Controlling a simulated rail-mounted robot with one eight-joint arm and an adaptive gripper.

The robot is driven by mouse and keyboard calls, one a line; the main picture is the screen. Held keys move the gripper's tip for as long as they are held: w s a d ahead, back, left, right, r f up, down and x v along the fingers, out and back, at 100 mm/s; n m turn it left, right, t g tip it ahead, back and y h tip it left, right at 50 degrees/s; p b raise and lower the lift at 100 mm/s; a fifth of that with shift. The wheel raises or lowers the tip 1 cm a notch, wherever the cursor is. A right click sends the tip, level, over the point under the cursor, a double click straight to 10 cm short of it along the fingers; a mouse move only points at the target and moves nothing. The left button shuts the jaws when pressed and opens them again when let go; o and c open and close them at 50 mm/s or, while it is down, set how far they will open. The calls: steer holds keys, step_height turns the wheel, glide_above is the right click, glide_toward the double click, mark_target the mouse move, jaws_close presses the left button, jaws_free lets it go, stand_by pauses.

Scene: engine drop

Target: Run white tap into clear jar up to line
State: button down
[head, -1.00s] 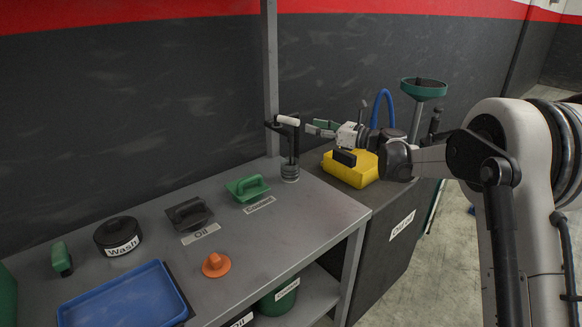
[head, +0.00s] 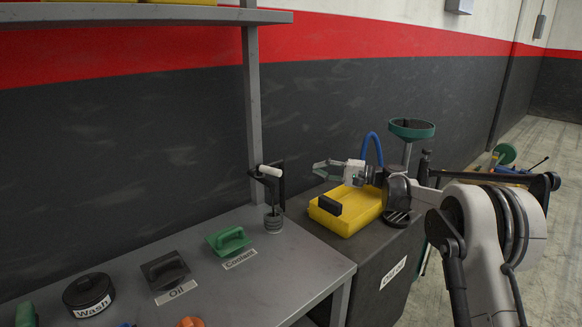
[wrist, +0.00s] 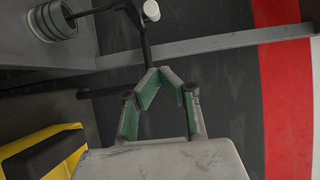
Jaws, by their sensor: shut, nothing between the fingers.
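The white tap handle (head: 270,171) sits atop a black stand at the far right end of the grey bench; it also shows at the top of the wrist view (wrist: 151,11). Below it stands a small banded jar (head: 273,222), greyish and see-through, which shows at the wrist view's top left (wrist: 56,20). Its fill level and line are too small to tell. No stream is clear to see. My gripper (head: 316,167), with green-padded fingers, is right of the tap and apart from it. It is shut and empty, its fingertips meeting in the wrist view (wrist: 158,73).
A yellow container (head: 350,215) stands on the dark cabinet below my gripper, with a blue hose (head: 371,146) and green funnel (head: 411,129) behind. A grey post rises behind the tap. Green Coolant (head: 229,240) and dark Oil (head: 165,269) handled lids lie on the bench.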

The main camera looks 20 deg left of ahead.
mark_target(268, 173)
steer(key=s+a+p, duration=0.1)
steer(key=s+a, duration=0.3)
steer(key=a, duration=0.7)
stand_by(0.4)
